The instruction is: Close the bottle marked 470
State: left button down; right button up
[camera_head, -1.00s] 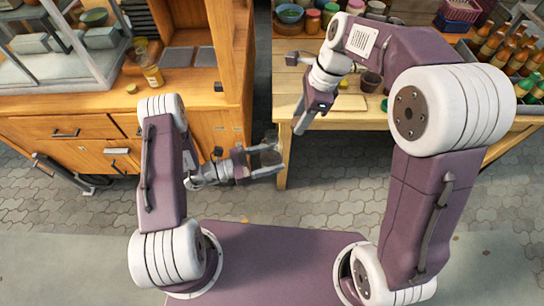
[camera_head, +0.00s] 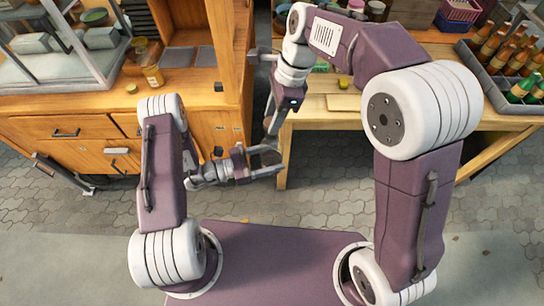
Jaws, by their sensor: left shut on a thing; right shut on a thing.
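My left gripper (camera_head: 264,163) is shut on a small dark, greyish bottle (camera_head: 270,157), held in the air in front of the gap between the cabinet and the table. No marking can be read on it. My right gripper (camera_head: 270,132) points down just above the bottle. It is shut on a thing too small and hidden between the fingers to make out. I cannot tell whether that thing touches the bottle's top.
A wooden cabinet (camera_head: 75,131) at the left bears a yellow jar (camera_head: 153,77) and a small yellow lid (camera_head: 131,88). A wooden table (camera_head: 400,118) at the right bears a pale board (camera_head: 343,102) and a crate (camera_head: 522,107) of bottles.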

aim_at(272, 153)
jog(key=shift+f, duration=0.85)
jog(key=shift+f, duration=0.85)
jog(key=shift+f, duration=0.6)
jog(key=m+t, duration=0.1)
jog(key=m, duration=0.5)
jog(key=shift+s+m+t, duration=0.15)
jog(key=shift+m+t, duration=0.25)
jog(key=m, duration=0.3)
jog(key=shift+s+a+m+t, duration=0.1)
jog(key=shift+m+t, duration=0.3)
jog(key=shift+m+t+h, duration=0.3)
jog(key=shift+m+h, duration=0.1)
jog(key=shift+m, duration=0.8)
